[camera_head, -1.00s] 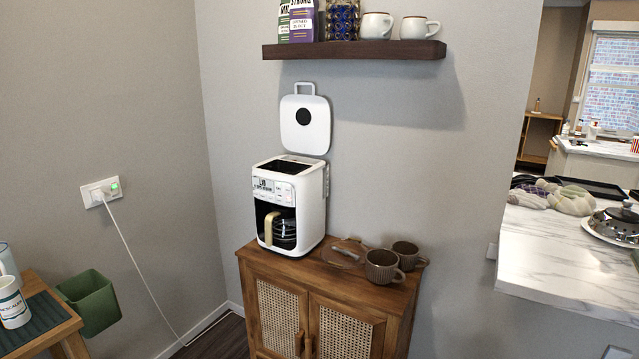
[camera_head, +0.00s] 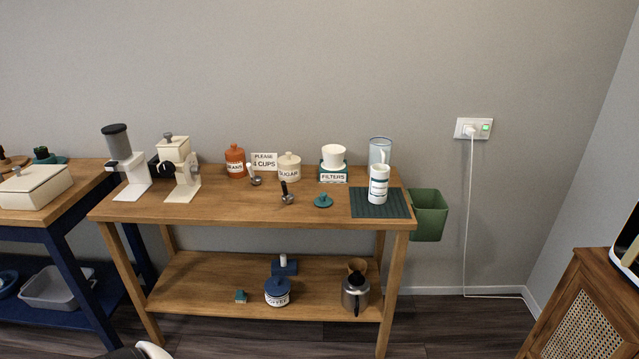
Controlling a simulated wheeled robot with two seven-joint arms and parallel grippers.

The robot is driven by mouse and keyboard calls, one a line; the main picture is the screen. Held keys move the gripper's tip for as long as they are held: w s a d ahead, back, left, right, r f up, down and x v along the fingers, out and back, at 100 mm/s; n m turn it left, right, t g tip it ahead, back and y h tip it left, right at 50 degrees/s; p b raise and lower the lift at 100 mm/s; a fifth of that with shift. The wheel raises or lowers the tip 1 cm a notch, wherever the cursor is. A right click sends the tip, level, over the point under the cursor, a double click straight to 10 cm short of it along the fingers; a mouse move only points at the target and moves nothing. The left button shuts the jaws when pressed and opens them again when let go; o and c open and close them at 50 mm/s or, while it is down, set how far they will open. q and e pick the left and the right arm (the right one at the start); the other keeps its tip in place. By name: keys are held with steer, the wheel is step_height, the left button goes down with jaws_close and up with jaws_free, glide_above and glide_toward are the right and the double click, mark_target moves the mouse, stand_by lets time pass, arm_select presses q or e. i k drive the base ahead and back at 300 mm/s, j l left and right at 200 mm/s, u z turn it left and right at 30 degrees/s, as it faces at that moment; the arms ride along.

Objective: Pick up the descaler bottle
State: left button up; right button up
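Filters box (camera_head: 333,174), sugar jar (camera_head: 289,165) and a small teal-knobbed piece (camera_head: 323,201) stand left of the mat. A green bin (camera_head: 429,214) hangs at the table's right end. A cane cabinet (camera_head: 583,312) is at far right. The tabletop's front strip is mostly clear.

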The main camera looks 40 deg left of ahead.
mark_target(381, 173)
steer(key=u, duration=1.1)
steer(key=i+l+u, duration=0.1)
steer(key=i, duration=0.2)
steer(key=i+l, duration=0.15)
steer(key=i, duration=0.15)
steer(key=u, duration=0.05)
